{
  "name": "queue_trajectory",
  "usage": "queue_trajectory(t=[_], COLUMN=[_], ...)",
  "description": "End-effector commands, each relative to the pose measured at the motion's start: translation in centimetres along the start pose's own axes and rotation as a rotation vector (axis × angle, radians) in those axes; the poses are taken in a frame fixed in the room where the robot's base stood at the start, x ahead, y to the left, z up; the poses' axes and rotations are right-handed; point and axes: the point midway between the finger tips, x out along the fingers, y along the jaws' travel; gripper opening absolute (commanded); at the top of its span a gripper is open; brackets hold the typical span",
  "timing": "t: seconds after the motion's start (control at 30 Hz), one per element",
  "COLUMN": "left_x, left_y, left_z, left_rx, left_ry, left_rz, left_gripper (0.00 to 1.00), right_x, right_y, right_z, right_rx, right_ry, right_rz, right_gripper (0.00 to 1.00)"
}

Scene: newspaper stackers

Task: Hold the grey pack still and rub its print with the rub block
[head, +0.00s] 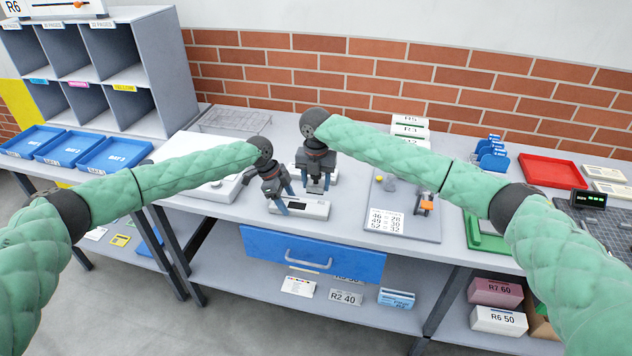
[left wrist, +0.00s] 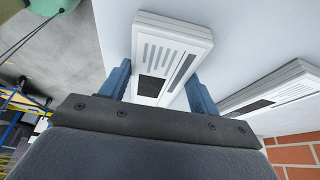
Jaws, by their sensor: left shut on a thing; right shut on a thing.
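The pale grey pack (head: 312,212) lies flat near the front edge of the counter, with a dark patch on its top. In the left wrist view the pack (left wrist: 172,52) shows printed lines and a dark square, between my blue fingers. My left gripper (head: 283,200) is shut on it; the fingers (left wrist: 160,88) lie along its two sides. My right gripper (head: 317,186) points down just behind the pack, close beside the left one. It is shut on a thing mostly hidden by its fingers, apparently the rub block. Whether this touches the print cannot be told.
A blue drawer (head: 312,256) sits below the counter edge. To the right are a grey board (head: 400,226) with a number card and a red tray (head: 552,171). Blue trays (head: 115,152) stand left. A wire rack (head: 235,120) and white packs (head: 410,122) are at the back.

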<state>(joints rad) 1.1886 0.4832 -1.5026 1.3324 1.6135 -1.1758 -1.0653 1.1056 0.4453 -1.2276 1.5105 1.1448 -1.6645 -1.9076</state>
Motion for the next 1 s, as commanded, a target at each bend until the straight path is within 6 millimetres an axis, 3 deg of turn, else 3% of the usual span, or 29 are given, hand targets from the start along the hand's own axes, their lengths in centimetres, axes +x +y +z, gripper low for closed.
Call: queue_trajectory(t=[0.27, 0.7, 1.0], left_x=[0.0, -0.1, -0.1], left_y=[0.0, 0.0, 0.0], left_z=[0.0, 0.0, 0.0], left_rx=[0.0, 0.0, 0.0], left_ry=[0.0, 0.0, 0.0], left_rz=[0.0, 0.0, 0.0], left_gripper=[0.32, 0.32, 0.32], right_x=[1.4, 5.2, 5.8], right_y=[0.0, 0.0, 0.0], right_z=[0.0, 0.0, 0.0], right_rx=[0.0, 0.0, 0.0], right_ry=[0.0, 0.0, 0.0], right_rz=[0.0, 0.001, 0.001], right_gripper=[0.12, 0.12, 0.12])
